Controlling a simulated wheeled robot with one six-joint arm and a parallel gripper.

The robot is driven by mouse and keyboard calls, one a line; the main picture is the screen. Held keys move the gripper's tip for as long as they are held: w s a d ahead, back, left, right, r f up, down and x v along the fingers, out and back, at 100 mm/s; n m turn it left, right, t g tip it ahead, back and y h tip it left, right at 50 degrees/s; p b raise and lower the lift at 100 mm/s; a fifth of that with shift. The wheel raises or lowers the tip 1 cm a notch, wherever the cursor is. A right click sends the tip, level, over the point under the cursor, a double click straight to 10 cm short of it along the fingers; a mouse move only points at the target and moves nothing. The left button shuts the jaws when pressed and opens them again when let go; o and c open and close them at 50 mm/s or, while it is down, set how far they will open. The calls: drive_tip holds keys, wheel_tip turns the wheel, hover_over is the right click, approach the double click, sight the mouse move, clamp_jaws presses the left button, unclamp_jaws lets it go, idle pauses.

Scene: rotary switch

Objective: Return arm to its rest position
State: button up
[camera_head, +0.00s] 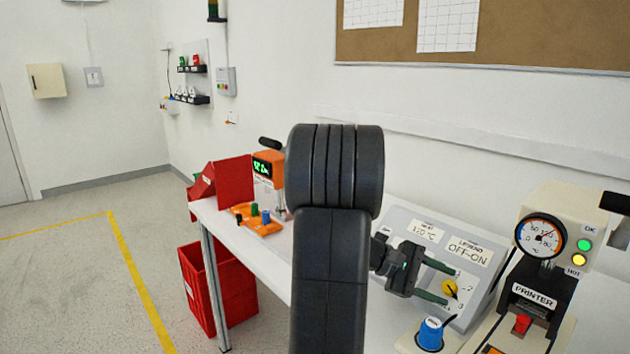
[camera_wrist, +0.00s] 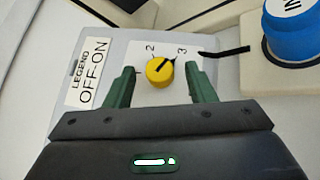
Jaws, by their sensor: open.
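The yellow rotary knob (camera_wrist: 160,72) sits on a sloped grey control panel (camera_wrist: 125,52) labelled LEGEND OFF-ON. Its black pointer mark aims up and to the right, toward the 3, in the wrist view. My gripper (camera_wrist: 160,70) is open, with one green finger on each side of the knob and a visible gap on both sides. In the head view my gripper (camera_head: 449,287) reaches out to the right from behind my dark arm, its fingers around the knob (camera_head: 450,288). My arm hides part of the table and the panel's left side.
A blue button (camera_head: 430,334) stands just right of the panel in the wrist view. A PRINTER unit with a gauge (camera_head: 540,236) is at the right. An orange tray (camera_head: 258,220) is on the white table's left end. A red crate (camera_head: 218,288) stands on the floor.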

drive_tip(key=shift+s+f+n+t+h, duration=0.1)
drive_tip(key=shift+f+n+t+h, duration=0.2)
drive_tip(key=shift+n, duration=0.2)
drive_tip(key=p+v, duration=0.1)
drive_tip(key=v, duration=0.8)
drive_tip(key=shift+a+r, duration=0.15)
drive_tip(key=shift+s, duration=0.1)
